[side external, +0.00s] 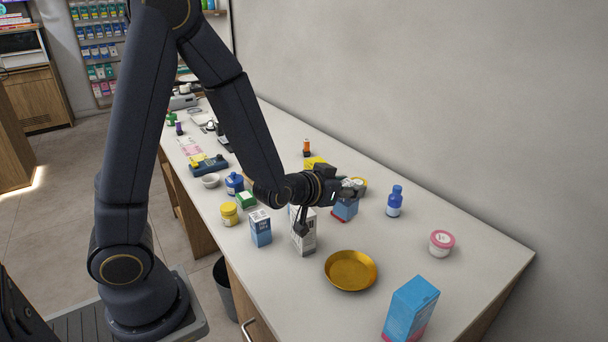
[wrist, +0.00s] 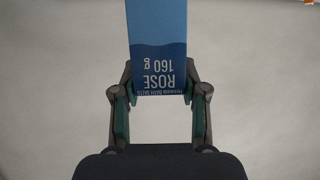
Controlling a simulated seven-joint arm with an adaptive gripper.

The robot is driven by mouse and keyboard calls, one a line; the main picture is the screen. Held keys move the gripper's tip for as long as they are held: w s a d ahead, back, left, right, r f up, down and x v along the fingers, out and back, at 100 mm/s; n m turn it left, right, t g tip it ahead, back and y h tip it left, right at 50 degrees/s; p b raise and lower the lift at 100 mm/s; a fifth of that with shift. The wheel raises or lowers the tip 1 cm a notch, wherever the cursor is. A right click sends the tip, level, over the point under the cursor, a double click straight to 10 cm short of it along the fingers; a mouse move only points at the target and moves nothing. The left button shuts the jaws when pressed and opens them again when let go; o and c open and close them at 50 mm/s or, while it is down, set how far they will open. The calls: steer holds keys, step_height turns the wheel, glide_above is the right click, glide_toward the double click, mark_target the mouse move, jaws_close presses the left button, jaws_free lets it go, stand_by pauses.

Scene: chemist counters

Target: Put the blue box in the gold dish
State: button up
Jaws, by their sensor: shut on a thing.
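My gripper (side external: 350,190) is shut on a blue box (side external: 344,210) over the counter, behind the gold dish. In the wrist view, the blue box (wrist: 157,35), marked ROSE 160 g, sits between the two fingers of my gripper (wrist: 160,84). Its upper part runs out of that view. In the side view the fingers partly hide it, and I cannot tell whether its base touches the counter. The round, shallow gold dish (side external: 351,270) is empty on the counter, in front of the box and apart from it.
A taller blue box (side external: 410,308) stands right of the dish. A white carton (side external: 303,238) and a blue-and-white box (side external: 261,228) stand to its left. A blue bottle (side external: 394,203) and a pink-lidded jar (side external: 441,243) stand behind. The counter (side external: 480,262) is bare at right.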

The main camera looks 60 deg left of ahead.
steer(key=shift+a+n+y, duration=0.5)
steer(key=shift+n+y, duration=0.1)
steer(key=shift+y, duration=0.1)
steer(key=shift+d+f+n+g+y, duration=0.1)
steer(key=shift+f+n+g+y, duration=0.3)
steer(key=s+d+f+n+y, duration=0.1)
steer(key=s+d+f, duration=0.1)
steer(key=d+f, duration=0.3)
glide_above(350, 273)
steer(key=shift+f, duration=3.55)
steer(key=shift+f, duration=0.1)
steer(key=o, duration=1.3)
steer(key=shift+c, duration=0.2)
